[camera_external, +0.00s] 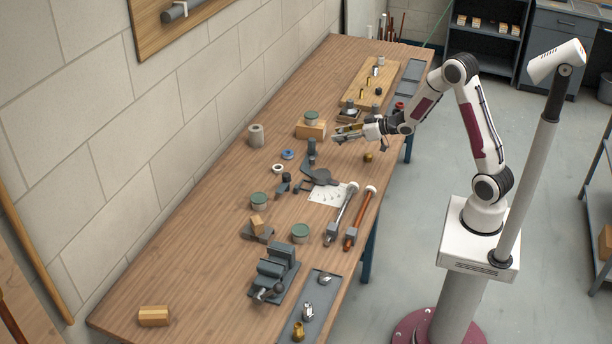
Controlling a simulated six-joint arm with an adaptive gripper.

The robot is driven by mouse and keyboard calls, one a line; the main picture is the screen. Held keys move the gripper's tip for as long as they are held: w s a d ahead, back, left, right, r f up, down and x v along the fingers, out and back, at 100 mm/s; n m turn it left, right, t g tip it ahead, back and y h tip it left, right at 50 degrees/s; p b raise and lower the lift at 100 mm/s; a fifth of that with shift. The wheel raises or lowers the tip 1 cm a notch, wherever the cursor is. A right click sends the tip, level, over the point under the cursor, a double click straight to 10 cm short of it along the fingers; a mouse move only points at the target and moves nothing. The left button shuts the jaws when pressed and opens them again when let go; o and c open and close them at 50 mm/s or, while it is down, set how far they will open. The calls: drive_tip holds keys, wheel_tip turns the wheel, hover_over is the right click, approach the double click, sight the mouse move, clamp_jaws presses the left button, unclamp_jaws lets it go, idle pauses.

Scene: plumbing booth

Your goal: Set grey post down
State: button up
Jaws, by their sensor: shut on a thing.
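My gripper (346,132) is above the far half of the bench, pointing left, near a wooden block with a green-lidded tin on it. It is shut on a small piece, taken to be the grey post, which is too small and too covered by the fingers to make out clearly. A wooden peg board (356,97) lies behind the gripper, with several short grey, dark and brass pegs standing on it.
The bench (205,255) runs along the block wall. A green-lidded tin (311,118), a grey roll (256,135), a dark fitting (318,176) and a brass piece (368,157) are near the gripper. Wrenches (360,217) and a vise (275,270) are nearer the camera. The front left is mostly clear.

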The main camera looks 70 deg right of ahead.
drive_tip(key=w+a+n+g+y, duration=0.2)
drive_tip(key=w+a+n+y, duration=0.25)
drive_tip(key=a, duration=0.75)
drive_tip(key=w+a+n+g+y, duration=0.2)
drive_tip(key=w+a+n+y, duration=0.25)
drive_tip(key=a, duration=0.75)
drive_tip(key=s+a+n+g+y, duration=0.3)
drive_tip(key=a+n+g, duration=0.1)
drive_tip(key=a, duration=0.4)
drive_tip(key=shift+r+g, duration=0.15)
drive_tip(key=shift+g, duration=0.15)
drive_tip(key=shift+f, duration=3.15)
drive_tip(key=shift+f, duration=0.1)
drive_tip(key=shift+f, duration=1.75)
